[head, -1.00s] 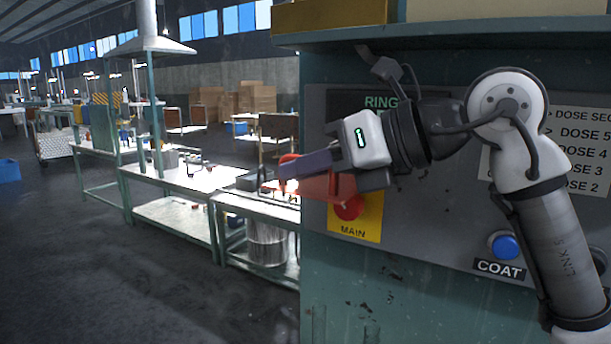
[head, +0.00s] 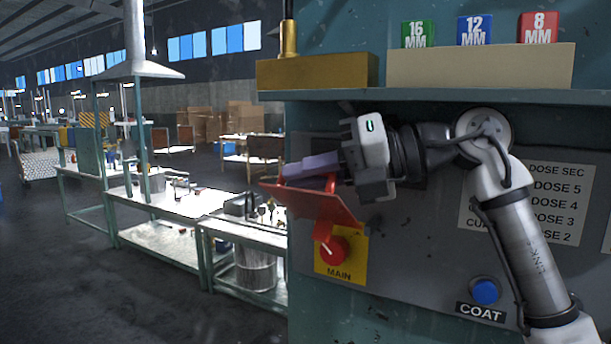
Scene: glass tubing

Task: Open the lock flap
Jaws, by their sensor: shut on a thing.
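The lock flap (head: 325,208) is a red plate at the left part of the machine's grey panel. It stands tilted outward above the red MAIN knob (head: 333,251), which shows on its yellow plate (head: 355,262). A red tab hangs from the flap over the top of the knob. My gripper (head: 305,170) reaches in from the right. Its purple fingers are shut on the upper edge of the flap. Part of the flap's edge is hidden behind the fingers.
A shelf (head: 450,94) juts out just above my gripper, with green, blue and red size blocks in a beige holder (head: 480,66). A blue COAT button (head: 485,291) is at the lower right, near my arm. Workbenches (head: 180,205) stand at the left.

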